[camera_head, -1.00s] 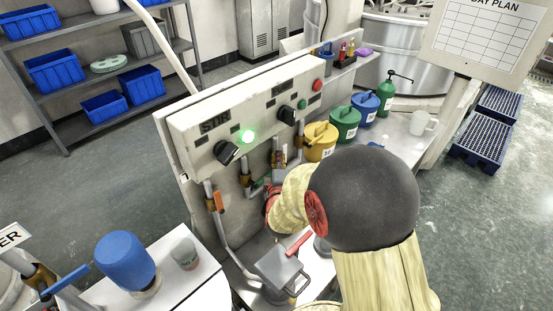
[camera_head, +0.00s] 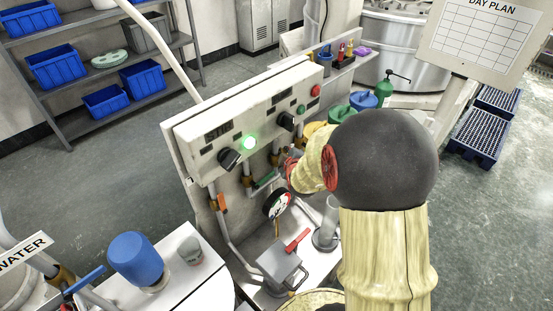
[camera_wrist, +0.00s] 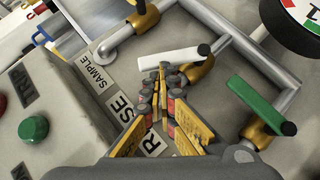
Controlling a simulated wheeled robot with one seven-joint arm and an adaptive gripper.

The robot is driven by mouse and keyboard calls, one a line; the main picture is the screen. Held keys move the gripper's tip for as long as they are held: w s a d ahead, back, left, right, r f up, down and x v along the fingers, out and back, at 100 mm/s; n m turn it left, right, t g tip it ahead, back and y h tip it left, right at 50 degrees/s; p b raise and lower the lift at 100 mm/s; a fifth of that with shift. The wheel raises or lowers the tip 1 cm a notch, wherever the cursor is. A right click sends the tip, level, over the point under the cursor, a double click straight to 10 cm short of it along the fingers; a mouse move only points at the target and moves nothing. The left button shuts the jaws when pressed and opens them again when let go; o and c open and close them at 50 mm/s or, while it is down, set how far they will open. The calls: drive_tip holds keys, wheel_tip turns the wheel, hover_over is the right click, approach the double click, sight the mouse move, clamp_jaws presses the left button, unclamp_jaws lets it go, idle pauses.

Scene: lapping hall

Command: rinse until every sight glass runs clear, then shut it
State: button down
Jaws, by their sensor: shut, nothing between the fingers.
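My gripper (camera_wrist: 161,92) is shut and empty in the wrist view, its fingertips close to a white valve handle (camera_wrist: 172,58); I cannot tell whether they touch. A green valve handle (camera_wrist: 255,102) sits to the right, on a brass valve in grey pipework. Labels reading SAMPLE (camera_wrist: 98,68) and partly RINSE (camera_wrist: 128,115) lie beside the pipes. In the head view, the green handle (camera_head: 264,179) and an orange handle (camera_head: 221,201) show below the control panel (camera_head: 215,125), and my gripper (camera_head: 284,160) is at the panel's lower front. I cannot make out a sight glass clearly.
A round gauge (camera_head: 278,203) stands out below the pipes. A lidded grey box with a red handle (camera_head: 280,262) is beneath. A blue container (camera_head: 135,258) and a cup (camera_head: 190,250) stand on the white table at left. Coloured cans are behind my arm.

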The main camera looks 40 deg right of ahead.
drive_tip(key=d+f+m+g+y+p, duration=0.1)
drive_tip(key=d+y+p, duration=0.4)
drive_tip(key=p, duration=1.3)
drive_tip(key=shift+w+d+f+m+g, duration=0.3)
drive_tip(key=shift+w+d+f+m, duration=0.15)
drive_tip(key=shift+f+m, duration=0.55)
drive_tip(key=shift+d, duration=0.1)
